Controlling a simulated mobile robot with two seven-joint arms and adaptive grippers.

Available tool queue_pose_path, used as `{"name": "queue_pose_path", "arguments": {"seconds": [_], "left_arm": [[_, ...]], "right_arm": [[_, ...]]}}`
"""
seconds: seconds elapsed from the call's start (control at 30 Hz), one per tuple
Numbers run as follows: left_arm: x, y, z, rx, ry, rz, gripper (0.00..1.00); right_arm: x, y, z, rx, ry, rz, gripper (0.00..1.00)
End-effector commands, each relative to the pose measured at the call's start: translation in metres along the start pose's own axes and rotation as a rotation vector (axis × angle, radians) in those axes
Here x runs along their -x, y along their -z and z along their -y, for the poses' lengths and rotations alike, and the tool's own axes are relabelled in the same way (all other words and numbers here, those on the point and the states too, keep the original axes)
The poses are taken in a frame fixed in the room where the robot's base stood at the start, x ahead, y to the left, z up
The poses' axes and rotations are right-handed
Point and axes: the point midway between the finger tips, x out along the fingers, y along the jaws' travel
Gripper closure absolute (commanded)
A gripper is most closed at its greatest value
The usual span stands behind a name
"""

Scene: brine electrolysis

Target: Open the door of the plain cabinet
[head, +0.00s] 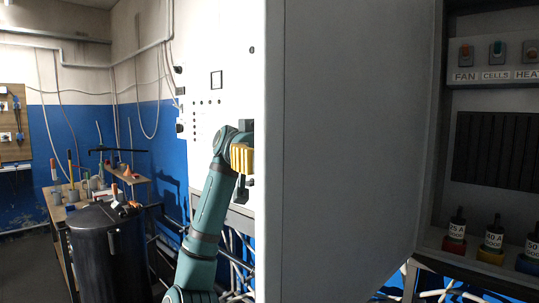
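The plain grey cabinet door (355,150) stands open in the head view, filling the middle, with its near edge a pale vertical strip. Right of it the cabinet interior (482,98) is exposed, with a switch row above and fuses on a shelf below. My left arm rises from the bottom, and my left gripper (246,160), dark with a yellow part, is just left of the door's pale edge. The edge may cover its fingertips, so I cannot tell whether it is open or touching the door. My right gripper is out of view.
A white panel cabinet (218,100) with small round fittings stands behind my arm. A black barrel (108,255) and a bench (62,212) with tools are at left. Fuses (493,238) stand on the right shelf. Cables hang below it. Some bare floor shows at lower left.

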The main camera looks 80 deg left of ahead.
Motion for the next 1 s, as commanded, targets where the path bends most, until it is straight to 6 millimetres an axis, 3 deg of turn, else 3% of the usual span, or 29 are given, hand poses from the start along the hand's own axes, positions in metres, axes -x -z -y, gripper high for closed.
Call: {"name": "queue_pose_path", "arguments": {"seconds": [0.47, 1.0], "left_arm": [[0.002, -0.001, 0.001, 0.002, 0.0, 0.002, 0.57], [0.065, 0.0, 0.002, 0.003, -0.001, 0.002, 0.57]], "right_arm": [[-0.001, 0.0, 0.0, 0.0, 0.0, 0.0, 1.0], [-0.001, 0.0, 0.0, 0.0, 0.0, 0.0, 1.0]]}}
